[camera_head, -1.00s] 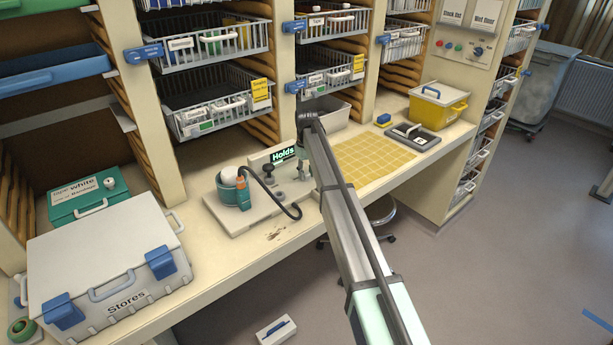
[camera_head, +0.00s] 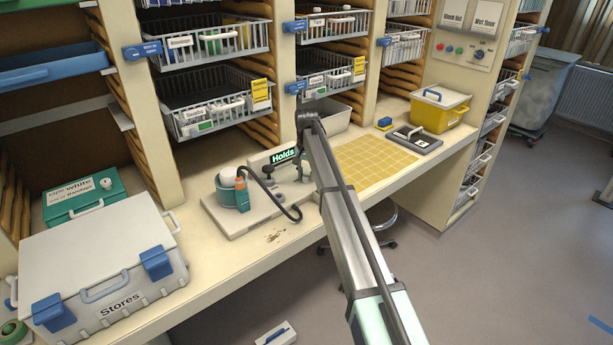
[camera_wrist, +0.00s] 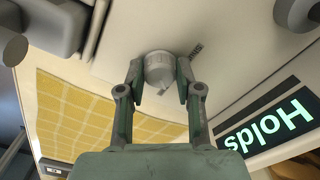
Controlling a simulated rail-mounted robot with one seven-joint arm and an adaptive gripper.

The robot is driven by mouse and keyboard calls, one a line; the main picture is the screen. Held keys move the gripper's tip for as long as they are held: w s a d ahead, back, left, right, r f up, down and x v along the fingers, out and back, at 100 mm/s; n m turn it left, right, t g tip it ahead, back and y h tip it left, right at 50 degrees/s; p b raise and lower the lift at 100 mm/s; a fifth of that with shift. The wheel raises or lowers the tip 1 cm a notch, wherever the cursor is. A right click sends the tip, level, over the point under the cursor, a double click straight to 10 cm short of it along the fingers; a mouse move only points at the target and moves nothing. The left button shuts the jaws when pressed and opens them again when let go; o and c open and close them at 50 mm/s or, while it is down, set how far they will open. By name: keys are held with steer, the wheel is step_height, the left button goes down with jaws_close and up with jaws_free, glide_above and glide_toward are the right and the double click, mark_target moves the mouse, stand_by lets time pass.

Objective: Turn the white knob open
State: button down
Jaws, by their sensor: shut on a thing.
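The white knob (camera_wrist: 160,70) is a short ridged cylinder on a pale panel in the wrist view, with small dark marks printed beside it. My gripper (camera_wrist: 161,80) has one finger on each side of the knob and is shut on it. In the head view my arm comes in from the lower right to the pale test board (camera_head: 240,218), and the knob and fingertips cannot be made out clearly there. A lit display (camera_head: 284,157) near the board's back reads "Holds"; it also shows in the wrist view (camera_wrist: 268,122), upside down.
A green-and-white pot (camera_head: 233,190) with a dark hose stands on the board. A yellow gridded mat (camera_head: 375,160) lies to the right, with a yellow box (camera_head: 438,115) beyond. A Stores case (camera_head: 100,250) stands front left. Wire baskets (camera_head: 215,110) hang above the bench.

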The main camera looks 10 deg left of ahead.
mark_target(306, 175)
steer(key=shift+m, duration=0.6)
steer(key=c, duration=0.8)
jaws_free()
steer(key=shift+o, duration=0.2)
steer(key=shift+r, duration=0.1)
step_height(306, 175, up, 12)
